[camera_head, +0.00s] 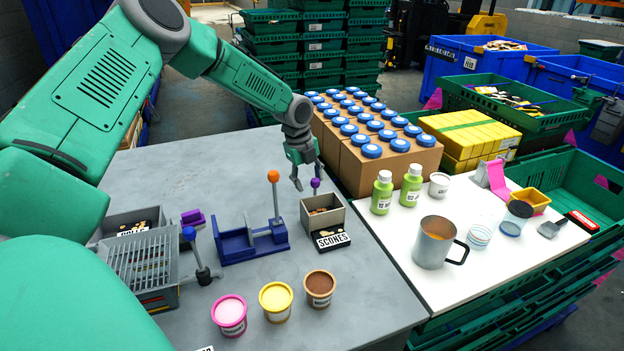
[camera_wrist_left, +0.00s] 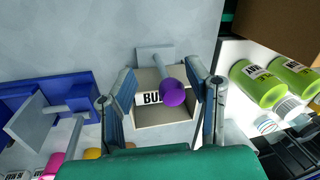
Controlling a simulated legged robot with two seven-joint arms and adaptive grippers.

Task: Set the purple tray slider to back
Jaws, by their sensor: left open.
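The purple ball knob (camera_head: 316,183) stands on a short rod at the far side of a small grey open tray box (camera_head: 336,217), which has a black SCONES label (camera_head: 331,238) in front. In the left wrist view the purple knob (camera_wrist_left: 173,92) is large and lies between the fingers, with the box and a partly hidden "BU" label behind it. My left gripper (camera_head: 308,179) is open, pointing down above the far end of the box with its fingers on either side of the knob. I cannot tell whether they touch it. My right gripper is not in view.
A blue fixture (camera_head: 240,245) with an orange-knobbed lever (camera_head: 273,176) stands left of the tray. Several tubs, including a pink one (camera_head: 229,314), stand in front. Cardboard boxes with blue lids (camera_head: 390,165) are behind right. Green bottles (camera_head: 382,193) stand on the white table at right.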

